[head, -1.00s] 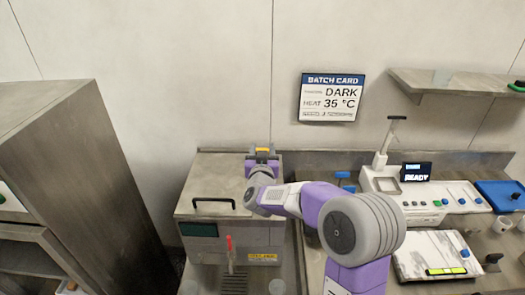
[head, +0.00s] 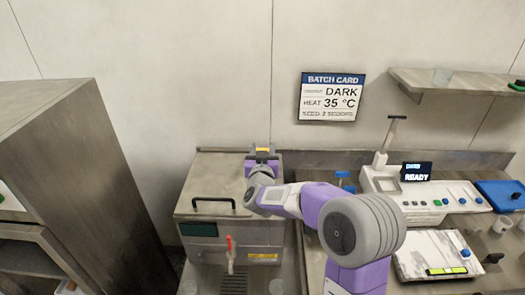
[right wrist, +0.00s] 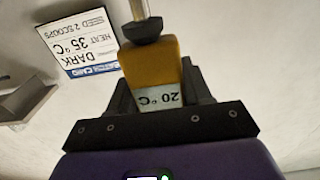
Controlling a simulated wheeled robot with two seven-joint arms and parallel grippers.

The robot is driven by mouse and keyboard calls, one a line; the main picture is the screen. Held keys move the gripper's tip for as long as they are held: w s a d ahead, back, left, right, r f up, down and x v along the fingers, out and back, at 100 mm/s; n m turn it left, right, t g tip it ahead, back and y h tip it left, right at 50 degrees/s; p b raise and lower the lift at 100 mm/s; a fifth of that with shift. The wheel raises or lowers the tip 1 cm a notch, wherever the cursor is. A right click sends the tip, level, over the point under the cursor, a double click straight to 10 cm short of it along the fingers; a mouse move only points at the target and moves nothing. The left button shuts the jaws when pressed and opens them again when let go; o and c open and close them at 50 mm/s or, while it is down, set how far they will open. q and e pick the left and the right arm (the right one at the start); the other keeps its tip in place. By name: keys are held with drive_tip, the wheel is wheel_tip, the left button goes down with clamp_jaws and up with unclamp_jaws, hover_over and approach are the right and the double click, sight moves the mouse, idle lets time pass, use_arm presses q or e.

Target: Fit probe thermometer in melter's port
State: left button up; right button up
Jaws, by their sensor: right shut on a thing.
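My right gripper (head: 262,158) is over the rear right part of the melter (head: 213,174), a steel box with a black lid handle and a red tap. It is shut on the probe thermometer (head: 263,149), whose orange top shows between the fingers. The right wrist view shows the thermometer (right wrist: 150,65) in the right gripper (right wrist: 160,100): orange body, "20 °C" display, black collar and metal stem leaving the picture's top edge. The stem's tip is out of sight. The melter's port cannot be made out, so I cannot tell whether the stem is in it. My left gripper is not in view.
A tall steel cabinet (head: 80,180) stands left of the melter. On the right are a white machine with a screen (head: 417,171), a marble-look board (head: 425,254) and a blue tray (head: 498,196). A shelf (head: 455,84) and batch card (head: 328,97) are on the wall.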

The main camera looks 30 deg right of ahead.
wheel_tip(320, 180, down, 8)
drive_tip(key=b, duration=0.7)
drive_tip(key=shift+f, duration=0.25)
idle(2.0)
drive_tip(key=o, duration=1.2)
drive_tip(key=shift+c, duration=0.2)
drive_tip(key=shift+s, duration=0.1)
drive_tip(key=v, duration=0.7)
drive_tip(key=shift+s+a, duration=0.2)
drive_tip(key=shift+r, duration=0.1)
